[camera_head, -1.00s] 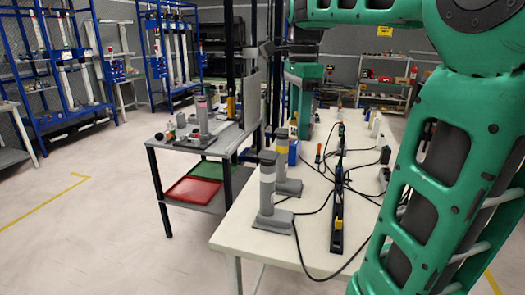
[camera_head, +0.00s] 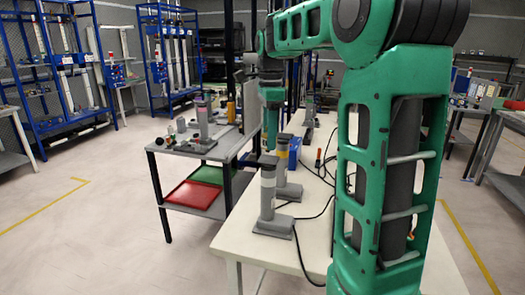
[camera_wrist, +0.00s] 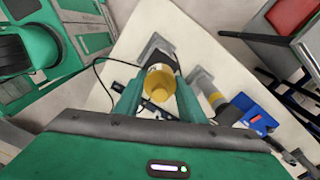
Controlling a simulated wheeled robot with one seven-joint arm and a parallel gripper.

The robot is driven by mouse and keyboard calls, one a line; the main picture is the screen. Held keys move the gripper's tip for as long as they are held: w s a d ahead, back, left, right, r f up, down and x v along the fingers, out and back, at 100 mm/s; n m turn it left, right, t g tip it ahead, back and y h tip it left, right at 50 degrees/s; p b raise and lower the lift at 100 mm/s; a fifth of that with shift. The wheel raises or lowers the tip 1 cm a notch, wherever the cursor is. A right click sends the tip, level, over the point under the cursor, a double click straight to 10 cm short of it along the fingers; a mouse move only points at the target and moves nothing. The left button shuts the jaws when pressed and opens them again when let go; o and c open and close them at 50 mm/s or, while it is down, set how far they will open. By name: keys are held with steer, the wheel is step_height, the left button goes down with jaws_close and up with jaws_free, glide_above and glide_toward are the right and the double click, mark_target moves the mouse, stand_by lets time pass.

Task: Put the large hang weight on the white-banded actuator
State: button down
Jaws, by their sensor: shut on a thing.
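The white-banded actuator (camera_head: 268,197) stands upright on its grey foot near the left edge of the white table. My gripper (camera_head: 270,146) points down just above its top in the head view. In the wrist view, the green fingers of my gripper (camera_wrist: 159,100) are shut on a brass-yellow round piece, which looks like the large hang weight (camera_wrist: 158,86). The white band of the actuator (camera_wrist: 157,68) shows right behind the weight. I cannot tell whether weight and actuator touch. The yellow-banded actuator (camera_head: 283,163) stands just behind; it also shows in the wrist view (camera_wrist: 216,99).
A blue box (camera_head: 295,150) stands beyond the yellow-banded actuator. Black cables (camera_head: 311,217) lie across the white table (camera_head: 245,243). A grey side table (camera_head: 180,149) at left holds small parts, with a red tray (camera_head: 193,195) and green tray (camera_head: 207,175) below.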

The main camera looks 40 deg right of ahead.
steer(key=shift+f, duration=1.9)
steer(key=shift+f, duration=0.1)
steer(key=c, duration=1.2)
jaws_free()
steer(key=shift+o, duration=0.2)
step_height(320, 180, up, 12)
steer(key=shift+r, duration=0.1)
steer(key=s+a+f+n, duration=0.2)
steer(key=s+f+n, duration=0.6)
steer(key=s+f, duration=0.4)
steer(key=s+a+f+n, duration=0.2)
steer(key=s+f+n, duration=0.6)
steer(key=s+f, duration=0.4)
steer(key=s, duration=0.4)
steer(key=shift+s+a+f+n, duration=0.2)
steer(key=shift+s+f+n, duration=0.05)
steer(key=shift+s+n, duration=0.05)
